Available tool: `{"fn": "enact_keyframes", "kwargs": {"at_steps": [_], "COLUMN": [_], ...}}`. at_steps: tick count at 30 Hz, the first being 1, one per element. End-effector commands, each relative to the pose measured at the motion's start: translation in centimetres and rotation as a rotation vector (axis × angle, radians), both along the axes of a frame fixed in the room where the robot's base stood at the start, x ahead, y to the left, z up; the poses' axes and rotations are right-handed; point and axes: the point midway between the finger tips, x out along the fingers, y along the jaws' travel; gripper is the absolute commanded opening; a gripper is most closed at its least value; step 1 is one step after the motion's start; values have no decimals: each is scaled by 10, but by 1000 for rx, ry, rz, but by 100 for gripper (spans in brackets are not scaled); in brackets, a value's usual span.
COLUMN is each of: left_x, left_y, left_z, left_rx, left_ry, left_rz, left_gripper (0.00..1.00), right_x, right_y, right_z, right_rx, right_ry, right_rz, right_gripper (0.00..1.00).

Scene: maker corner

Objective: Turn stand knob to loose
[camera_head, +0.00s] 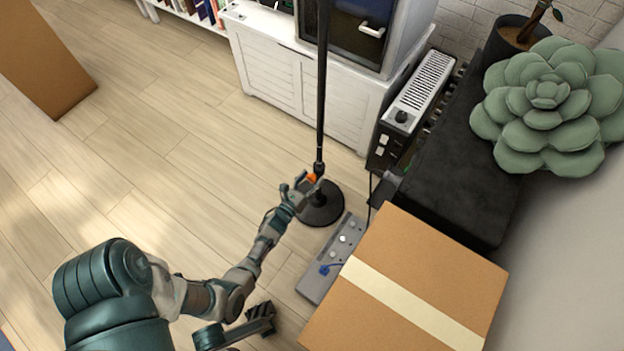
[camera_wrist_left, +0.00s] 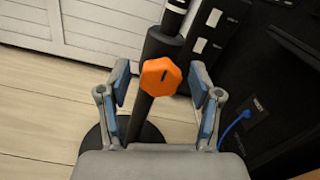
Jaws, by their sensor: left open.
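A black stand (camera_head: 322,90) rises from a round black base (camera_head: 322,210) on the wooden floor. Its orange knob (camera_head: 311,178) sits low on the pole. In the left wrist view the orange knob (camera_wrist_left: 160,77) is lobed, with a short dark mark on its face. My left gripper (camera_head: 302,187) is at the knob; in the wrist view the open left gripper (camera_wrist_left: 160,90) has its blue-padded fingers on either side of the knob, with gaps between. The fingers do not visibly touch it. My right gripper is not clearly seen.
A taped cardboard box (camera_head: 410,285) stands at lower right. A white cabinet (camera_head: 300,85) and a heater (camera_head: 410,105) are behind. The floor to the left is mostly clear.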

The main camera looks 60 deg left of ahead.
Motion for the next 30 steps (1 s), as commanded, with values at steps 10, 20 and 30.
{"fn": "enact_keyframes", "kwargs": {"at_steps": [10, 20, 30], "left_x": [0, -1, -1], "left_y": [0, 0, 1], "left_z": [0, 0, -1], "left_rx": [0, -43, -251], "left_ry": [0, -22, -137], "left_rz": [0, 0, 1], "left_gripper": [3, 3, 3], "right_x": [0, -1, 0], "right_y": [0, 0, 0], "right_z": [0, 0, 0], "right_rx": [1, 1, 1], "right_ry": [-1, 0, 0], "right_rz": [0, 0, 0], "right_gripper": [40, 40, 40]}}
